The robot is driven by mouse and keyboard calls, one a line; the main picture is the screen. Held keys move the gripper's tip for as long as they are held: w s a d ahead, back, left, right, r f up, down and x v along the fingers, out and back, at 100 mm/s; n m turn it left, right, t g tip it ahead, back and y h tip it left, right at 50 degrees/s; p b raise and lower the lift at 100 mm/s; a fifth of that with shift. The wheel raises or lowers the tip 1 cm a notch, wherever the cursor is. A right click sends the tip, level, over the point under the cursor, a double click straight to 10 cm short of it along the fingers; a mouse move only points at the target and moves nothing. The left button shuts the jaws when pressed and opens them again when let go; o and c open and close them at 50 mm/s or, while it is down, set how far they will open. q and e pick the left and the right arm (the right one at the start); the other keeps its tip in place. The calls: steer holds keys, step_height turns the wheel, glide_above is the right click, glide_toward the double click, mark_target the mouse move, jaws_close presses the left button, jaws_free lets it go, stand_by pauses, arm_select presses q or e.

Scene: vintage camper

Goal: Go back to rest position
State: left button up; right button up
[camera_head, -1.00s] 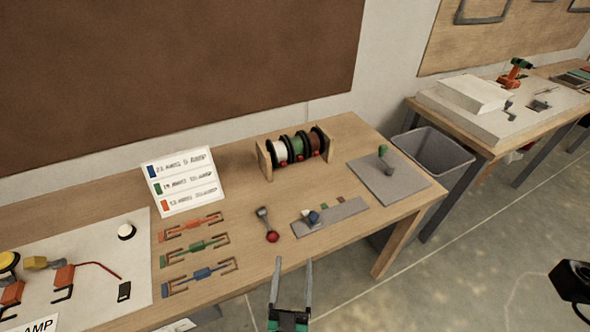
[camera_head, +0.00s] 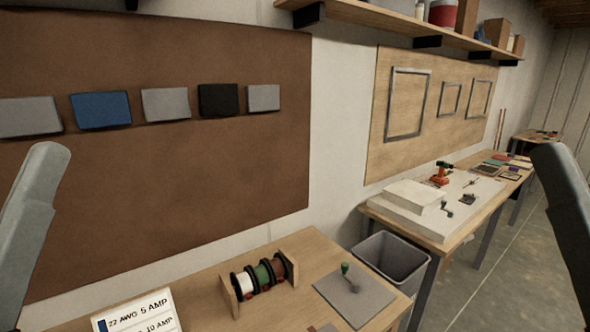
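Neither of my grippers shows in the head view. A grey link of my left arm stands up along the left edge of the picture. A dark grey link of my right arm stands up along the right edge. Both links are apart from the workbench (camera_head: 215,312) in this view. Whether the grippers are open or shut, and whether they hold anything, is out of sight.
The bench bears a wire spool rack (camera_head: 262,274), a wire-gauge sign (camera_head: 137,315) and a grey plate with a green-knobbed lever (camera_head: 350,290). A grey bin (camera_head: 391,262) stands between it and a second bench (camera_head: 478,215) with an orange drill (camera_head: 440,174). A shelf (camera_head: 400,22) runs above.

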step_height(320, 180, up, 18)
steer(key=p, duration=1.4)
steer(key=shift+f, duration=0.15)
